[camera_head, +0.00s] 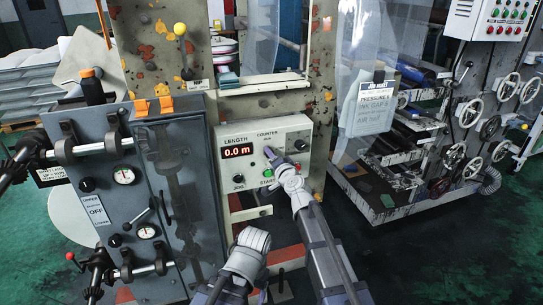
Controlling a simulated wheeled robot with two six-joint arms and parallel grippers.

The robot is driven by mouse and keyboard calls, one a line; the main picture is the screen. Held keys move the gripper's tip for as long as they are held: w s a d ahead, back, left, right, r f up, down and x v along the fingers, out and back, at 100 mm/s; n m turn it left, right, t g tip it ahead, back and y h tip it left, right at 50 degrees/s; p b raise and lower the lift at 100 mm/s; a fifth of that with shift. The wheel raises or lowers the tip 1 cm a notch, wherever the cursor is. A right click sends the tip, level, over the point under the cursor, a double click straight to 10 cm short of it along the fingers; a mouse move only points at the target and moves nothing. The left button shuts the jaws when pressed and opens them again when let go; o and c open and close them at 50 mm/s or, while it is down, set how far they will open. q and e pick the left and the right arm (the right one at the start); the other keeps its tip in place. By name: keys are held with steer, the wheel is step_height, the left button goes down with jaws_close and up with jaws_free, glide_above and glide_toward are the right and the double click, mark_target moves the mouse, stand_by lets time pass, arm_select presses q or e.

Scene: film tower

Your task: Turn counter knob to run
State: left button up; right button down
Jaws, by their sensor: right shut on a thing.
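The counter box (240,132) is a cream panel on the machine front, with a red LENGTH display (237,152) reading 0.0 m. A RUN mark shows under the COUNTER label at its upper middle. My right gripper (272,158) reaches up from the lower right and is shut on the counter knob, below that label. The gripper covers most of the knob, so its pointing direction cannot be told. My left gripper (247,248) is low in front of the machine, below the box and apart from it. Its fingers are not clear.
A black JOG knob (238,180) and a green START button (268,173) sit close below the display and my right gripper. A grey cabinet (95,205) with gauges and levers stands at left. A clear hanging sheet with a tag (375,108) is at right.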

steer(key=shift+a+n+h, duration=0.1)
steer(key=shift+n+h, duration=0.2)
steer(key=shift+n, duration=1.2)
steer(key=shift+c, duration=2.3)
jaws_free()
steer(key=shift+s, duration=0.1)
steer(key=f+v, duration=0.1)
steer(key=v, duration=0.6)
steer(key=shift+s+r+p, duration=0.3)
steer(key=shift+r+p, duration=0.15)
steer(key=shift+r, duration=0.05)
